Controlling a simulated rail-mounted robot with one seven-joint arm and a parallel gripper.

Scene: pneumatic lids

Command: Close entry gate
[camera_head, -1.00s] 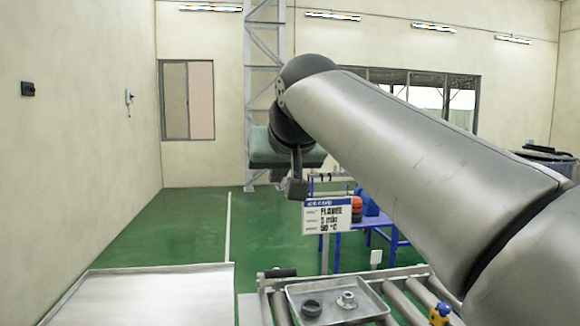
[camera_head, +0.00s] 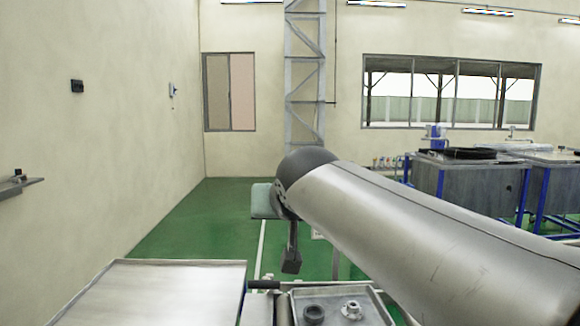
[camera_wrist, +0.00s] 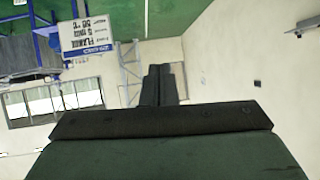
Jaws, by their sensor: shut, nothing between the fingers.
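My gripper (camera_wrist: 160,85) is shut and empty in the wrist view, its dark fingers side by side in front of its green body. In the head view my arm reaches in from the lower right, and its end hangs above and behind the roller line; the fingers cannot be made out clearly there. No part in view can be surely told as the entry gate. A short dark cylinder (camera_head: 263,284) sits at the far left corner of the roller line, apart from my gripper. The nearer right part of the line is hidden by my arm.
A metal tray (camera_head: 335,292) holds a dark ring (camera_head: 313,314) and a silver flanged part (camera_head: 351,310). A pale flat surface (camera_head: 150,290) lies at left. Metal tanks (camera_head: 470,185) stand at right. A sign (camera_wrist: 87,37) shows in the wrist view. Green floor behind is open.

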